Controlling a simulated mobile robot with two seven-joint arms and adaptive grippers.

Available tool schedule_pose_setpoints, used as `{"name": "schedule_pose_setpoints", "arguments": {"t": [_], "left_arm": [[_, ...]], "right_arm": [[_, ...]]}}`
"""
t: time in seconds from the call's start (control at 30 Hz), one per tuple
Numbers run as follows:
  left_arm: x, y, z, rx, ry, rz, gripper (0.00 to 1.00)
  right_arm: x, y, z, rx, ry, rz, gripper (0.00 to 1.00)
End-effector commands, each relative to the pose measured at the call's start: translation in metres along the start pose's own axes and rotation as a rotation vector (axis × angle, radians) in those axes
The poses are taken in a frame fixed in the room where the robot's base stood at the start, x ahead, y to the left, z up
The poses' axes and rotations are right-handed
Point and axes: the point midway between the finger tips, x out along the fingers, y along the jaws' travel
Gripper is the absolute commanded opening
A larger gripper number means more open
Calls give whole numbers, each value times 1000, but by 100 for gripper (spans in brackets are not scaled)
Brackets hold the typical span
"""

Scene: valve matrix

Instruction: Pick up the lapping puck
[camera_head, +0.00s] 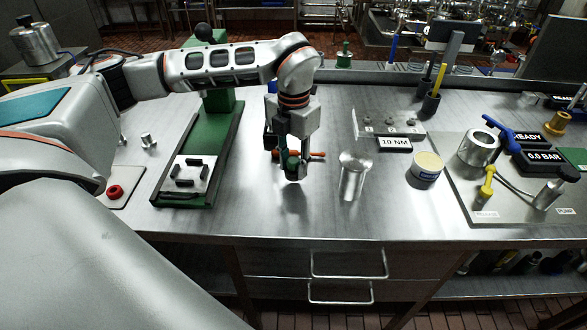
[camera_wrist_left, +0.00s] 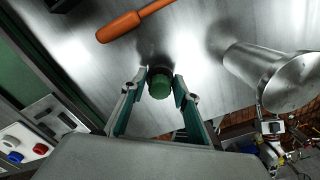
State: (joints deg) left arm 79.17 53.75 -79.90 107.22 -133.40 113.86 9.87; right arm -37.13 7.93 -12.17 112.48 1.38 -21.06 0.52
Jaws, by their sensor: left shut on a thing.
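The lapping puck shows in the left wrist view as a round green knob (camera_wrist_left: 160,86) with a dark part behind it. My left gripper (camera_wrist_left: 160,90) has one finger on each side of the knob and is shut on it. In the head view the same gripper (camera_head: 292,174) points down at the steel bench, and a bit of green (camera_head: 292,157) shows between its fingers. The puck's lower part is mostly hidden, and I cannot tell whether it touches the bench. My right gripper is not in view.
An orange-handled tool (camera_wrist_left: 133,20) lies just behind the gripper. A green stand (camera_head: 218,160) with a white plate is on the left. Bench in front is clear.

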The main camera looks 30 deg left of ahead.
Motion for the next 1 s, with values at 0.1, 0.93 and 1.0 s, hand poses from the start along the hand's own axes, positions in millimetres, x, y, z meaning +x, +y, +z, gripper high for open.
{"name": "schedule_pose_setpoints", "arguments": {"t": [0.1,0.93,1.0], "left_arm": [[-26,0,2,0,-7,0,4],[-179,0,0,1,-1,-1,4],[-180,0,0,1,0,-1,4]], "right_arm": [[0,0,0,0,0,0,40],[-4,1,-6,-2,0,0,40],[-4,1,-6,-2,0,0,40]]}}
